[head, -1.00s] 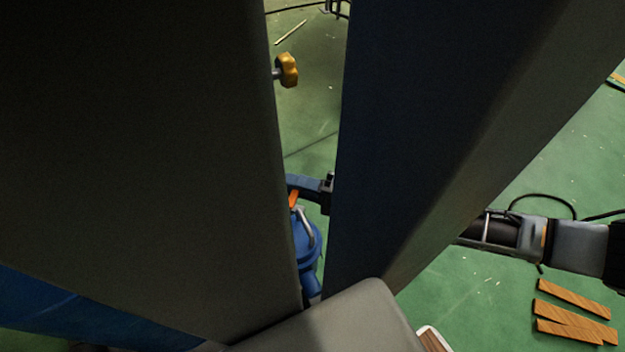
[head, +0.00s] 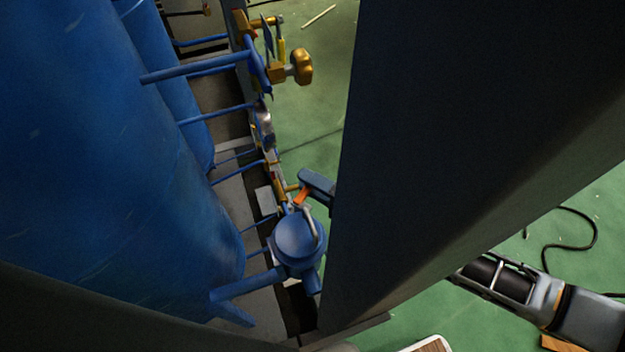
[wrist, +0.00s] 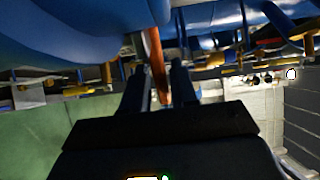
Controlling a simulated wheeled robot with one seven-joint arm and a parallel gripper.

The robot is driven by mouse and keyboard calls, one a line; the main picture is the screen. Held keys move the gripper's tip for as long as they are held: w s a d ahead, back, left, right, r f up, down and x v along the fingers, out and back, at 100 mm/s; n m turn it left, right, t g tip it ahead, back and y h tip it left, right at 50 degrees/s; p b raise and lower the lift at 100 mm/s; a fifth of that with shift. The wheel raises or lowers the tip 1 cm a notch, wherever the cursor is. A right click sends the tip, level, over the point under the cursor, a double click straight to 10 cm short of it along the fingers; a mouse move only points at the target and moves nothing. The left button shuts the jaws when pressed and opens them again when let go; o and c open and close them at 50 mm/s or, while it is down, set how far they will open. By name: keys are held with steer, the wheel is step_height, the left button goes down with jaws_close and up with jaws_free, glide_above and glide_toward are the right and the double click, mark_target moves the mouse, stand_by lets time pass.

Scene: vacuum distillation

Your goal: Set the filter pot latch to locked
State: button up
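The filter pot (head: 298,242) is a blue round-lidded vessel with a pale curved handle, low in the middle of the head view. Its orange latch (head: 301,197) sticks out at the far side of the lid. My gripper (head: 312,190) is at this latch, partly hidden behind my dark arm. In the wrist view, the orange-red latch lever (wrist: 157,62) stands between the two dark fingers of my gripper (wrist: 158,68). The fingers are apart, with gaps showing beside the lever. The blue pot body fills the upper left there.
A large blue tank (head: 130,170) with pipes stands left of the pot. A brass knob (head: 300,66) and valves line the rail beyond the pot. Green floor (head: 325,110) is open behind. A black cable (head: 572,247) lies at the right.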

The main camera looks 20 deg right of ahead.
steer(key=shift+o, duration=0.8)
steer(key=shift+r, duration=0.2)
